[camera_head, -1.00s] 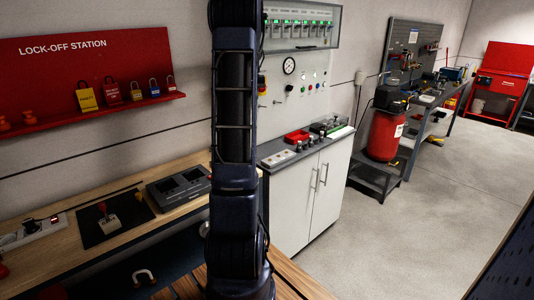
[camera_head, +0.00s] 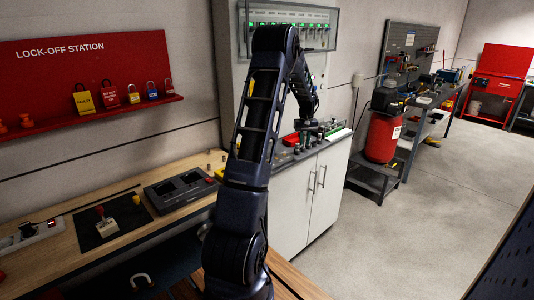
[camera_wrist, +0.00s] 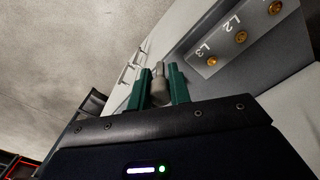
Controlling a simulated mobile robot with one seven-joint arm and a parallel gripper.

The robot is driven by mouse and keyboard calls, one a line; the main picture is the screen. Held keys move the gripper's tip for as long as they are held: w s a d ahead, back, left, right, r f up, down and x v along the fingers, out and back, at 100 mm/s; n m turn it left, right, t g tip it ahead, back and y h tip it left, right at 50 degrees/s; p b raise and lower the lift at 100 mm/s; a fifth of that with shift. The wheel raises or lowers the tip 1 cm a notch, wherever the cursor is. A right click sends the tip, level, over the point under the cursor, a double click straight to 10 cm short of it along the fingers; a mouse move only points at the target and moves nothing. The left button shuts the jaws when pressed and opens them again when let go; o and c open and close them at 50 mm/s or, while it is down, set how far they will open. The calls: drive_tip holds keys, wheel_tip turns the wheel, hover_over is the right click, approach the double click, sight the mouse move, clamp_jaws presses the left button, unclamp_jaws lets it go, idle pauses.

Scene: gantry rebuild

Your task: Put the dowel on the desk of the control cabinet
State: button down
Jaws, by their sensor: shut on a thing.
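My gripper (camera_wrist: 156,82) shows two green fingers in the wrist view, shut on a short grey cylinder, which I take for the dowel (camera_wrist: 159,90). The dowel lies between the fingers, partly hidden by them. In the head view my arm reaches over the control cabinet (camera_head: 292,205), with its end above the desk; the dowel cannot be made out there. The desk (camera_head: 284,160) is a dark grey top over white doors. In the wrist view its grey surface (camera_wrist: 222,82) is beside and below the fingers. I cannot tell whether the dowel touches it.
A plate with brass terminals (camera_wrist: 241,37) marked L2 and L3 lies on the desk near my gripper. The upright cabinet panel stands behind. A wooden bench (camera_head: 60,258) is at the left, a red tank (camera_head: 383,136) at the right.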

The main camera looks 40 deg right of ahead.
drive_tip(key=w, duration=2)
drive_tip(key=shift+s+f, duration=0.15)
drive_tip(key=shift+f, duration=1.55)
drive_tip(key=shift+s+f, duration=0.1)
drive_tip(key=shift+f, duration=1.6)
drive_tip(key=shift+w+f, duration=0.15)
drive_tip(key=shift+f, duration=0.1)
drive_tip(key=c, duration=1.3)
unclamp_jaws()
